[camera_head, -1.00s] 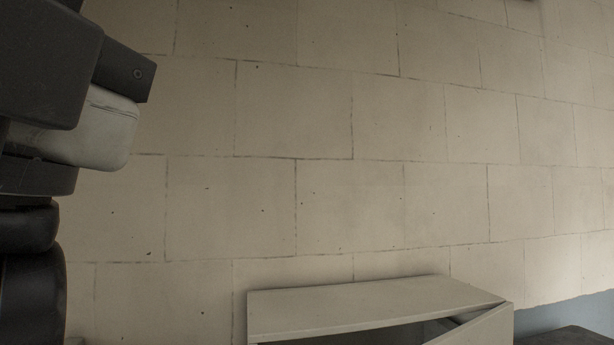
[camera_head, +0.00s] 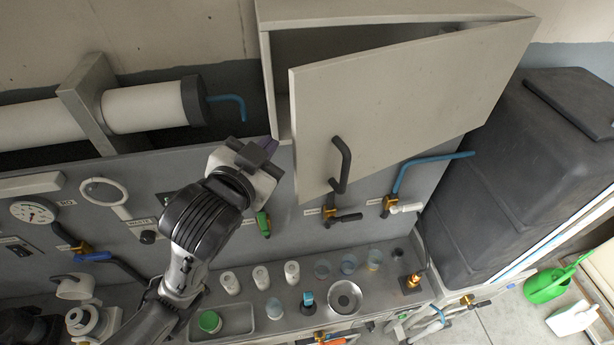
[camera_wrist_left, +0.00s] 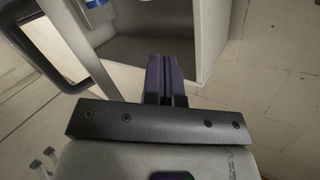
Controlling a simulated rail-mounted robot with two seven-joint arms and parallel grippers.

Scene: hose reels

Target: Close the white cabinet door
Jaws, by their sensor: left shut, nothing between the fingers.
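The white cabinet (camera_head: 390,12) is on the wall at the top of the head view. Its door (camera_head: 415,90) stands partly open, hinged on the right, with a gap at the left showing a dark interior. A black bar handle (camera_head: 341,165) is on the door's lower left. My left gripper (camera_head: 272,124) is shut and empty, near the cabinet's lower left corner, left of the door's free edge. In the left wrist view its purple fingers (camera_wrist_left: 166,80) point toward the cabinet opening, with the cabinet side wall (camera_wrist_left: 211,35) to the right and the handle (camera_wrist_left: 38,42) at upper left. Contact cannot be told.
A white pipe (camera_head: 145,107) with a dark end lies left of the cabinet. Valves and a gauge (camera_head: 33,211) are on the panel below. Small bottles and cups stand on the bench (camera_head: 290,325). A large dark tank (camera_head: 520,150) stands at the right, beside a green watering can (camera_head: 548,286).

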